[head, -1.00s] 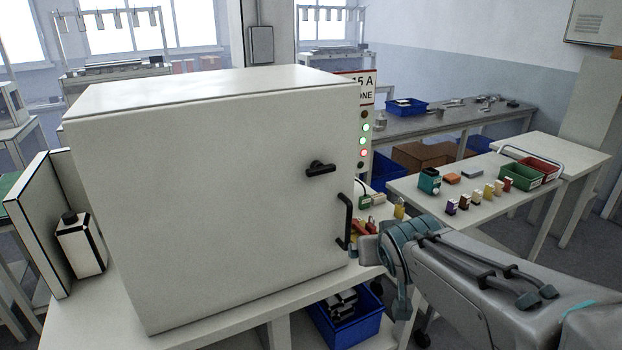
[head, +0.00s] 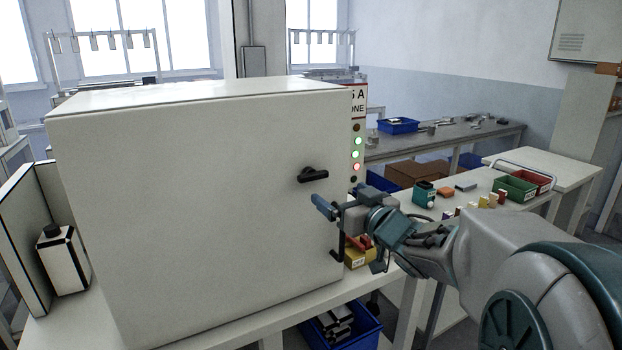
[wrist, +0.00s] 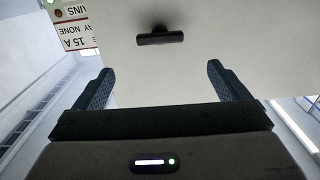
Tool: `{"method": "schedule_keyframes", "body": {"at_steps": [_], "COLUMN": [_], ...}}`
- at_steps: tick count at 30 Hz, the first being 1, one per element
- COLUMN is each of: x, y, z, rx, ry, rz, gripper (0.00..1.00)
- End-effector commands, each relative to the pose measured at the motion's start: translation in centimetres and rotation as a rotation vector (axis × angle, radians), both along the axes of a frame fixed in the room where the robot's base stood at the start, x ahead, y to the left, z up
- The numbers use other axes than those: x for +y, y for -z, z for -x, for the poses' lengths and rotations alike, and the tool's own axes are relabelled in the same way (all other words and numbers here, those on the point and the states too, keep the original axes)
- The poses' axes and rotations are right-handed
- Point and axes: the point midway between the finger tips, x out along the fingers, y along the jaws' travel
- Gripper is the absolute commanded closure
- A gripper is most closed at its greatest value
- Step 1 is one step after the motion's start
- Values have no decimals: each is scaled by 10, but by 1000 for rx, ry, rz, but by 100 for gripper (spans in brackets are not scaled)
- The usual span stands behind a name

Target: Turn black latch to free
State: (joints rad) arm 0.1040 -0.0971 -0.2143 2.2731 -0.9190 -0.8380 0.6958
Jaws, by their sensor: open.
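The black latch (head: 313,175) is a short bar on a round hub, on the front door of a large white cabinet (head: 200,220). Its bar lies about level. My gripper (head: 325,206) is in front of the door, just below and a little right of the latch, not touching it. In the wrist view the latch (wrist: 160,37) shows ahead of my gripper (wrist: 156,85), centred between the two spread, empty fingers. A black door handle (head: 339,245) is partly hidden behind my gripper.
A light column (head: 357,150) stands by the cabinet's right edge. A yellow box (head: 358,257) sits below my arm. A blue bin (head: 345,330) is under the table. A side table to the right holds a green bin (head: 514,188) and small parts.

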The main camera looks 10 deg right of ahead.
Motion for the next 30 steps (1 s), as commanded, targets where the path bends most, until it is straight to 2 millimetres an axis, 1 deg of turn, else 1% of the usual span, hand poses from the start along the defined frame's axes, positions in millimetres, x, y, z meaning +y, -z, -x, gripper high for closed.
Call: {"method": "schedule_keyframes", "body": {"at_steps": [1, 9, 15, 21, 30], "x": [3, 19, 29, 35, 36], "y": [0, 0, -1, 0, 0], "z": [-9, -58, -88, -105, -109], "rx": [3, 4, 1, 2, 0], "ry": [-2, -1, -1, 0, 1], "rz": [1, 1, 1, 1, 1], "gripper": [5, 5, 5, 5, 5]}}
